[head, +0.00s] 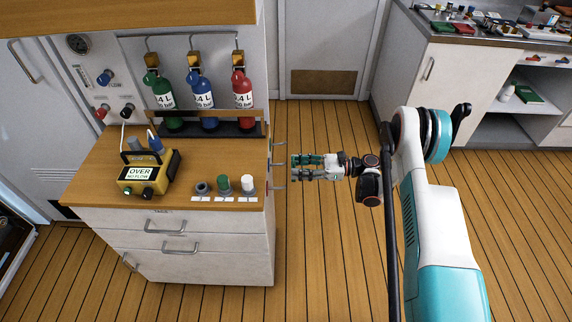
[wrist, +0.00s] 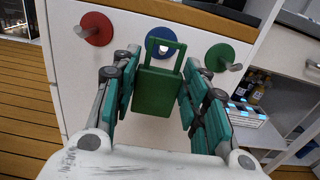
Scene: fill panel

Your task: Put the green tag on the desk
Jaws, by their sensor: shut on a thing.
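The green tag (wrist: 157,92), a flat plate with a square loop at its top, is upright between the fingers of my gripper (wrist: 160,98) in the wrist view. My gripper is shut on it. The loop overlaps the hook on the blue disc (wrist: 158,42); I cannot tell whether it still hangs there. In the head view my gripper (head: 294,168) is beside the right side of the wooden-topped desk (head: 120,190), just below top height. The tag is hard to make out there.
A red disc (wrist: 97,28) and a green disc (wrist: 220,56), each with a hook, flank the blue one. On the desk are a yellow meter (head: 150,172), small knobs on labels (head: 223,186) and a bottle rack (head: 210,130). Its front middle is bare.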

